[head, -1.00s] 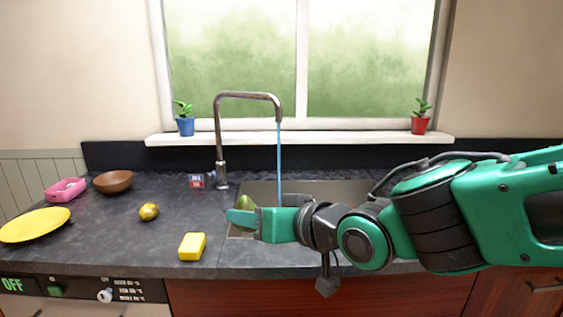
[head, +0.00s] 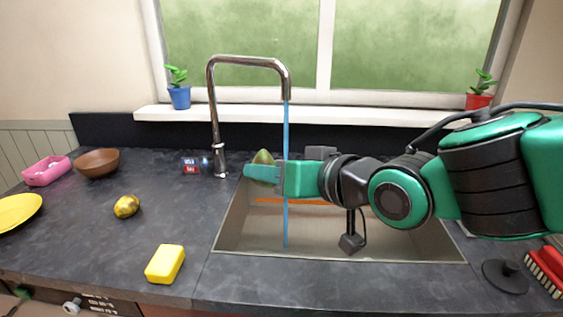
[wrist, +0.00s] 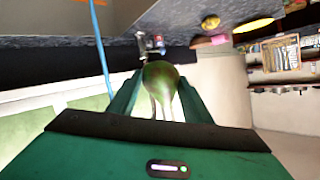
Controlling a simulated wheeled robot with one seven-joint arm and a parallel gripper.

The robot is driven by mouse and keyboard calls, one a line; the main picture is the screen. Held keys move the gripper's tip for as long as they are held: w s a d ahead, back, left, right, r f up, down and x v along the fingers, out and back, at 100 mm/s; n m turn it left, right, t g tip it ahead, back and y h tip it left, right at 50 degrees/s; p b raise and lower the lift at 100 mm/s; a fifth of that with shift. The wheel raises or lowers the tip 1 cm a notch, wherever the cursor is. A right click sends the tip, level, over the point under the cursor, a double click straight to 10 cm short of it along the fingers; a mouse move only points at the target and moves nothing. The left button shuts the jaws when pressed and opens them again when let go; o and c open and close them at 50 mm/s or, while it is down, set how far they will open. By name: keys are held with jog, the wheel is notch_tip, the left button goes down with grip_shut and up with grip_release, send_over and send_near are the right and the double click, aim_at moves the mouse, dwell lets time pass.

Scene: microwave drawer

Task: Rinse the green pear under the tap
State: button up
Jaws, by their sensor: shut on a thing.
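The green pear (head: 263,157) is held between the fingers of my gripper (head: 262,173), above the left part of the sink (head: 340,245). The wrist view also shows the pear (wrist: 160,80) between both fingers, with a brownish patch on it. The tap (head: 213,110) stands behind the sink and arches over it. A blue stream of water (head: 286,130) runs from its spout down into the basin. In the head view the stream lies just right of the pear, in line with my gripper. In the wrist view the stream (wrist: 100,45) passes left of the pear, apart from it.
A yellow sponge (head: 165,264) and a mottled yellow fruit (head: 127,206) lie on the counter left of the sink. A wooden bowl (head: 97,163), a pink container (head: 46,171) and a yellow plate (head: 17,212) are farther left. A red brush (head: 546,270) lies at right.

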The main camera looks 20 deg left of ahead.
jog(key=w+f, duration=0.2)
jog(key=w, duration=1.2)
jog(key=shift+a+f, duration=0.35)
jog(key=shift+f, duration=0.05)
jog(key=shift+d, duration=0.2)
dwell(0.7)
jog(key=shift+d, duration=0.45)
jog(key=shift+a, duration=0.3)
jog(key=shift+a, duration=0.35)
jog(key=shift+d, duration=0.25)
jog(key=shift+d, duration=0.4)
